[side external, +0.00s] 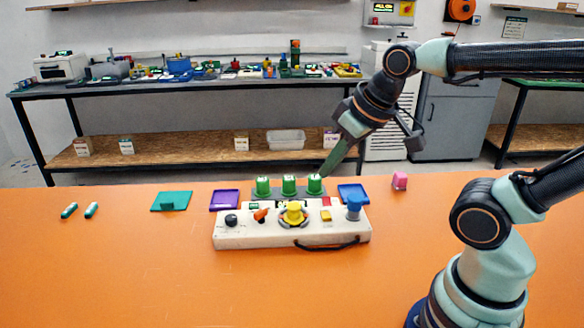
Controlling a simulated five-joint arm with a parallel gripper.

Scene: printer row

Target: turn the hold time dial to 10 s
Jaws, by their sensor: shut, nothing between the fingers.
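A white control box (240,240) sits on the orange table, with several controls on its top. A round black dial (231,220) is at its left end; an orange pointer-shaped knob (260,214) and a large yellow knob (293,212) stand to its right. The markings are too small to read, so I cannot tell which control is the hold time dial or its setting. My gripper (326,172) is shut and empty, pointing down and left. Its tip is close to the rightmost green cylinder (315,184) behind the box; I cannot tell whether they touch.
Two more green cylinders (263,186) (289,184) stand in the same row. Purple (224,200) and blue (352,194) trays flank the row. A black cable (330,246) runs along the box's front. The front left table is clear.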

